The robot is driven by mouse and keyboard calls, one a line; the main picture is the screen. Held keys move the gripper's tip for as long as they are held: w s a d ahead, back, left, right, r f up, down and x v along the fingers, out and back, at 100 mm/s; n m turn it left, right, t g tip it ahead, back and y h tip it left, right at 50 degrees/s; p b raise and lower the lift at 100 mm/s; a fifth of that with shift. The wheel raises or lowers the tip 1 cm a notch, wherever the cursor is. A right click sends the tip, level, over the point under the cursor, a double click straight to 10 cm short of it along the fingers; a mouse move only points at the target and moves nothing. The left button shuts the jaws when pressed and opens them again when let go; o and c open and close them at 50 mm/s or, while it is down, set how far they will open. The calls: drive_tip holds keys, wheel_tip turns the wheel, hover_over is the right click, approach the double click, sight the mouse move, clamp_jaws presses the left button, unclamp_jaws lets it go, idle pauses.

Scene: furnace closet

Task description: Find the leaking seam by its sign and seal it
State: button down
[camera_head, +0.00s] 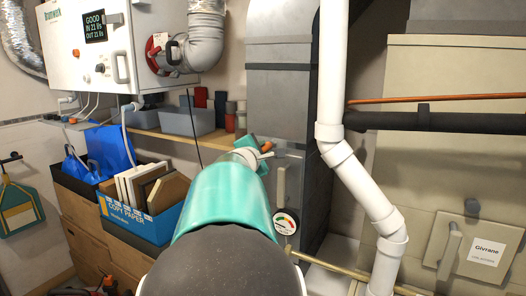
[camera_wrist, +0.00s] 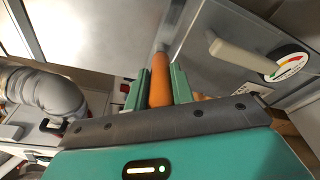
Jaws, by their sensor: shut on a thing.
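My gripper (camera_wrist: 158,88) is shut on an orange cylindrical thing (camera_wrist: 160,75), which stands between its green fingers in the wrist view. The orange thing's far end has a grey tip close to the grey metal duct (camera_wrist: 200,25); I cannot tell whether it touches. In the head view my gripper (camera_head: 266,149) is small beyond my teal arm, in front of the tall grey duct (camera_head: 280,95). A dark band crosses the duct high up. I see no clear sign of a leak on any seam.
A round gauge (camera_head: 286,222) and a handle (camera_head: 281,187) sit on the duct's lower front. A white pipe (camera_head: 330,90) runs down just right. A shelf with grey bins (camera_head: 187,121) and a blue paper box (camera_head: 135,219) lie left. A furnace panel (camera_head: 460,150) stands right.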

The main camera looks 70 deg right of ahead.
drive_tip(key=shift+s+a, duration=0.2)
drive_tip(key=shift+s, duration=0.9)
drive_tip(key=shift+s+a, duration=0.2)
drive_tip(key=shift+s, duration=0.9)
drive_tip(key=shift+w, duration=0.1)
drive_tip(key=shift+w+d, duration=0.2)
drive_tip(key=shift+w, duration=0.85)
drive_tip(key=shift+w+d, duration=0.15)
drive_tip(key=shift+w, duration=0.9)
drive_tip(key=shift+s, duration=0.15)
drive_tip(key=s+a, duration=0.1)
drive_tip(key=s, duration=0.6)
drive_tip(key=shift+s+a, duration=0.15)
drive_tip(key=shift+s, duration=0.25)
drive_tip(key=shift+w, duration=0.15)
